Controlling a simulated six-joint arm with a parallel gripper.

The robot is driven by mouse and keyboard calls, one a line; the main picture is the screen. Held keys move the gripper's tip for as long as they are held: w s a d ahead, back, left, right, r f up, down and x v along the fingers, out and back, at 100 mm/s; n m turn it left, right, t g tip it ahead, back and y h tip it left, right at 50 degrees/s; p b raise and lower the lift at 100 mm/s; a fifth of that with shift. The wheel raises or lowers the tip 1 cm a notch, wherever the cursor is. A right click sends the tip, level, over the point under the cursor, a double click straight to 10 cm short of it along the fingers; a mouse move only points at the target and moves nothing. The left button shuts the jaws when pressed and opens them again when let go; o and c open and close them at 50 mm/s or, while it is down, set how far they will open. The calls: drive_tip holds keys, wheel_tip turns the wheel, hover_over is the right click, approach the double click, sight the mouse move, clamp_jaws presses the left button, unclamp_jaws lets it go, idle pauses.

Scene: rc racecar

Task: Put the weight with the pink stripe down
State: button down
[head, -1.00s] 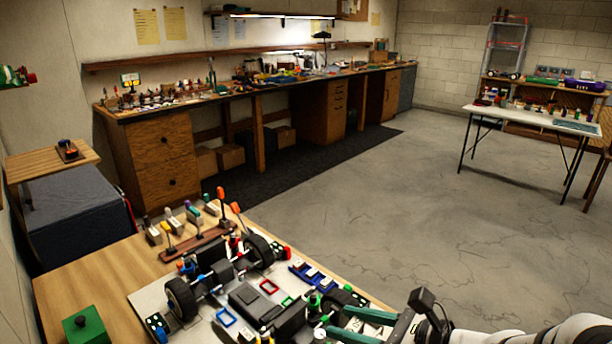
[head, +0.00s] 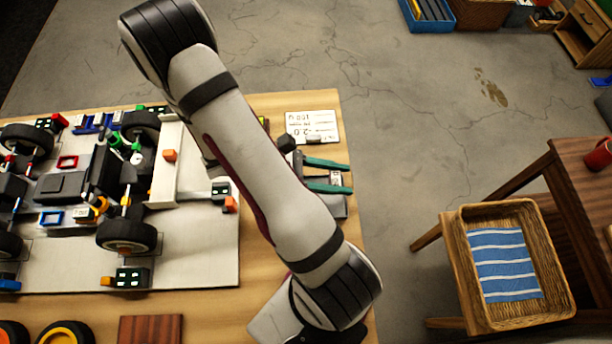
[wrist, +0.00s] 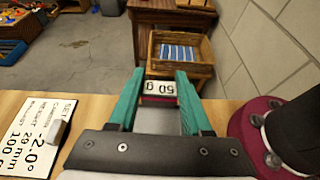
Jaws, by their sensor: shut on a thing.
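My gripper (head: 350,176) has green fingers and is near the right edge of the workbench in the head view. In the wrist view, its fingers (wrist: 160,85) are shut on a pale weight (wrist: 161,88) marked "50 g". The weight also shows between the fingertips in the head view (head: 336,177).
A setup card (head: 313,126) lies at the bench's far right corner with a small pale block (wrist: 57,132) on it. The car (head: 75,185) stands on a white board at left. Beyond the bench, a wicker basket (head: 465,285) holds a blue striped cloth.

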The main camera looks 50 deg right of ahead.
sight(334, 197)
drive_tip(key=shift+d+f, duration=0.2)
drive_tip(key=shift+f, duration=3.25)
drive_tip(key=shift+f, duration=0.6)
